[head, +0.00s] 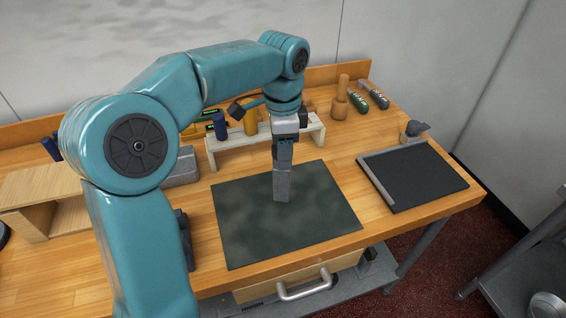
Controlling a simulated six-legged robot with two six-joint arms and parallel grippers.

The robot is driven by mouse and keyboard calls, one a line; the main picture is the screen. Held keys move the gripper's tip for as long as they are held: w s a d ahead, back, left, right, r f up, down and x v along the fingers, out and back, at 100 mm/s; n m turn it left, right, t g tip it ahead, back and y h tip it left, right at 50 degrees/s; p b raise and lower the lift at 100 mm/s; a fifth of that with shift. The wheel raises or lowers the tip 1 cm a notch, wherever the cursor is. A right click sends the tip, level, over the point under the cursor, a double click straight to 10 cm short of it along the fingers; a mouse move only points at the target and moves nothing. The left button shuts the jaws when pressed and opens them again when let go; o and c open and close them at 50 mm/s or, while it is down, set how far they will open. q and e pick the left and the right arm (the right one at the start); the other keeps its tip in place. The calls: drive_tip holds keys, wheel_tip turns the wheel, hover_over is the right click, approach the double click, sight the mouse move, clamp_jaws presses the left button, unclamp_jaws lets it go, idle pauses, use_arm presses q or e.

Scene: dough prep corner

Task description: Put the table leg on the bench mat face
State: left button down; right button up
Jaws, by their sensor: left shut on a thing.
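The table leg (281,186) is a plain grey block held upright. My left gripper (283,161) points straight down and is shut on its upper end. The leg is over the upper middle of the bench mat face (245,225), a dark mottled grey-green sheet lying flat on the wooden bench. The leg's lower end shows against the mat; I cannot tell whether it touches it. My right gripper is out of view.
A pale wooden rack (222,151) with tools stands just behind the mat. A black board (420,178) with a grey edge lies to the right. A mallet (341,106) stands at the back right. A wooden box-like stand (37,188) is at left. Most of the mat is bare.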

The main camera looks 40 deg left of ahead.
sight(282, 177)
use_arm(q)
drive_tip(key=shift+f, duration=1.95)
drive_tip(key=shift+d, duration=0.1)
drive_tip(key=shift+f+b, duration=0.15)
drive_tip(key=shift+b, duration=0.15)
drive_tip(key=c, duration=0.5)
unclamp_jaws()
